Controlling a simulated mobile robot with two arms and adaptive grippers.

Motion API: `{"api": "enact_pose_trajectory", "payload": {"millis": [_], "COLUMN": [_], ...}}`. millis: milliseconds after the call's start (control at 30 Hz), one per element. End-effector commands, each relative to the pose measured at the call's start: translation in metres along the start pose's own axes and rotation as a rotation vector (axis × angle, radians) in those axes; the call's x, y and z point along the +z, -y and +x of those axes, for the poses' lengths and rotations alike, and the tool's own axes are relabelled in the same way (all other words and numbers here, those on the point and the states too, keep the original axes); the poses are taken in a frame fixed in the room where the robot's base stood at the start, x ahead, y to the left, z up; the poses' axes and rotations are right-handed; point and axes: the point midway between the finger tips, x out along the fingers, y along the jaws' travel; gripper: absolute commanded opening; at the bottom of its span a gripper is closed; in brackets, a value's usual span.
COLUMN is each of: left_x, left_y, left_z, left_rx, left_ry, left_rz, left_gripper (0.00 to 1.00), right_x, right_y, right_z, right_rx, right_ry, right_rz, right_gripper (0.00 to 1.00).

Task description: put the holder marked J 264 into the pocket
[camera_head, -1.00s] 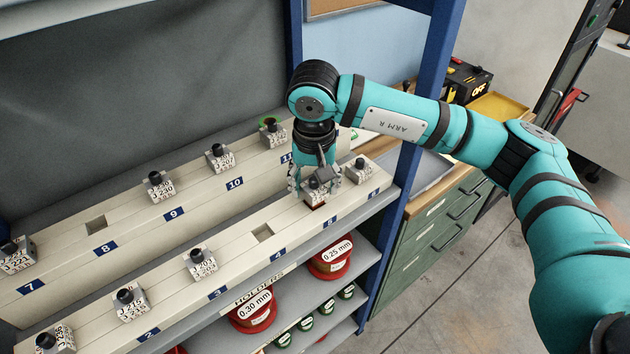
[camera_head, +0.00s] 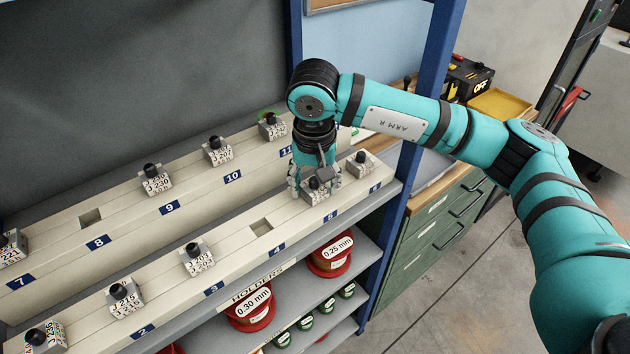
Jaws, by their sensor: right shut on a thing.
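My right gripper (camera_head: 316,187) points down over the front row at label 5 and is shut on a small grey holder (camera_head: 316,197) with a dark knob. The gripper hides most of it, and I cannot read its marking. The pocket at label 5 is covered by this holder, which is at the level of the rail; I cannot tell whether it is fully seated. Another open pocket (camera_head: 262,227) shows at label 4, and one more (camera_head: 91,218) at label 8 in the back row. My left gripper is not in view.
Right of the gripper, a holder (camera_head: 362,163) stands close by at label 6. A holder marked 203 (camera_head: 199,261) stands at label 3. More holders stand along both rows. A blue post (camera_head: 408,170) rises to the right, beneath my right arm.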

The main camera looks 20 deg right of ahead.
Motion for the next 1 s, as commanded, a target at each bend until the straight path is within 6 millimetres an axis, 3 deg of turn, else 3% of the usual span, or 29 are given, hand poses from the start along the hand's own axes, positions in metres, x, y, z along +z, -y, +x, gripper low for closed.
{"api": "enact_pose_trajectory", "payload": {"millis": [167, 200, 367, 733, 867, 1000], "left_x": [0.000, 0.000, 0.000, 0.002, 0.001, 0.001], "left_y": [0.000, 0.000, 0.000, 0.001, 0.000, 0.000], "left_z": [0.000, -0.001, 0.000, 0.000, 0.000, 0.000], "left_rx": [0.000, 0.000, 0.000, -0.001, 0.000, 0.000], "left_ry": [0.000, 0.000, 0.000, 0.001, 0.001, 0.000], "left_rz": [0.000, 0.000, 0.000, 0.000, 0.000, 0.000], "left_gripper": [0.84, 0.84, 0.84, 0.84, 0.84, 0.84], "right_x": [-0.001, -0.001, -0.001, 0.000, -0.001, -0.001], "right_y": [0.000, 0.000, 0.000, 0.000, 0.001, 0.001], "right_z": [-0.001, -0.001, -0.001, -0.004, -0.022, -0.052], "right_rx": [-0.002, -0.002, -0.001, 0.000, -0.002, -0.003], "right_ry": [-0.002, -0.002, -0.001, 0.000, -0.003, -0.005], "right_rz": [0.001, 0.001, 0.000, 0.000, 0.000, 0.000], "right_gripper": [0.01, 0.58, 0.79, 0.81, 0.81, 0.81]}}
